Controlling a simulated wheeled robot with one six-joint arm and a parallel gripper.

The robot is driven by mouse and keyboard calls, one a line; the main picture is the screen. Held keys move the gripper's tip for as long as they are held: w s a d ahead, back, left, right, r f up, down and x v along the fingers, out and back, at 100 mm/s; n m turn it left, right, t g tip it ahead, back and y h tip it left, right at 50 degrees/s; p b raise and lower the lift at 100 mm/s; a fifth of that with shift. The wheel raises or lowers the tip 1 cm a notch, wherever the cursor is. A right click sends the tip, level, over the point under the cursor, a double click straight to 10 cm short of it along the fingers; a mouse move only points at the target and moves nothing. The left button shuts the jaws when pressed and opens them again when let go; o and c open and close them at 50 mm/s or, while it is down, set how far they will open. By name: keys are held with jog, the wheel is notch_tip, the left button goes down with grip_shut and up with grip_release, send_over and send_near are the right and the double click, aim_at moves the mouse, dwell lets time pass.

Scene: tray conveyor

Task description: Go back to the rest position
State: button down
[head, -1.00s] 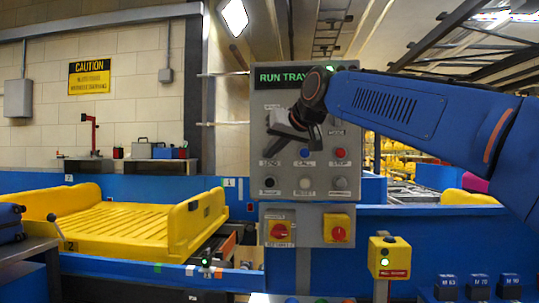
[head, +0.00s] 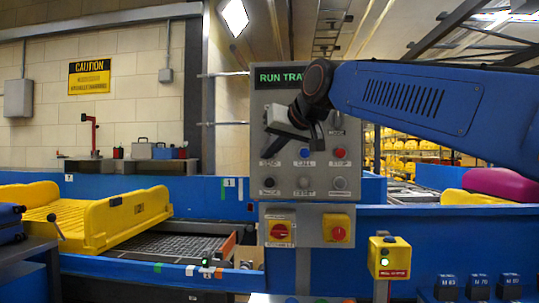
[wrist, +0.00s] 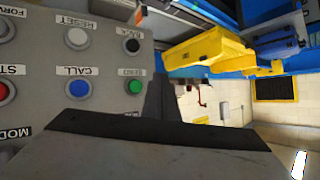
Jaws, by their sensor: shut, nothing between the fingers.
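My gripper (head: 291,129) is shut and empty. In the head view it is in front of the upper left part of the grey control panel (head: 338,76). It hides part of that panel's left side. In the wrist view the dark finger (wrist: 158,102) stands beside the green button (wrist: 134,87). I cannot tell whether it touches the panel. A blue CALL button (wrist: 79,88), a white RESET button (wrist: 77,38) and a black knob (wrist: 132,45) show clear of the finger.
A yellow tray (head: 115,222) sits on the conveyor at left, with bare grey rollers (head: 180,246) right of it. A pink item (head: 500,184) is at far right.

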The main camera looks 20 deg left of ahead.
dwell(0.3)
jog(key=s+d+f+m+h, duration=0.1)
jog(key=s+d+f+h, duration=0.1)
jog(key=d+f, duration=0.75)
jog(key=s+d+f+m+h, duration=0.2)
jog(key=d+f, duration=0.3)
jog(key=d, duration=0.9)
jog(key=s+d+f+m+h, duration=0.1)
jog(key=s+d+f+h, duration=0.1)
jog(key=d+f, duration=0.75)
jog(key=s+d+f+m+g+h, duration=0.1)
jog(key=s+d+f, duration=0.9)
jog(key=s+f, duration=0.1)
jog(key=s+d+f+m+g+h, duration=0.2)
jog(key=s+d+f, duration=0.8)
jog(key=f, duration=0.4)
jog(key=shift+s+d+f+m+h, duration=0.15)
jog(key=shift+s+d+m+h, duration=0.15)
jog(key=shift+s+d, duration=0.15)
jog(key=shift+a, duration=0.1)
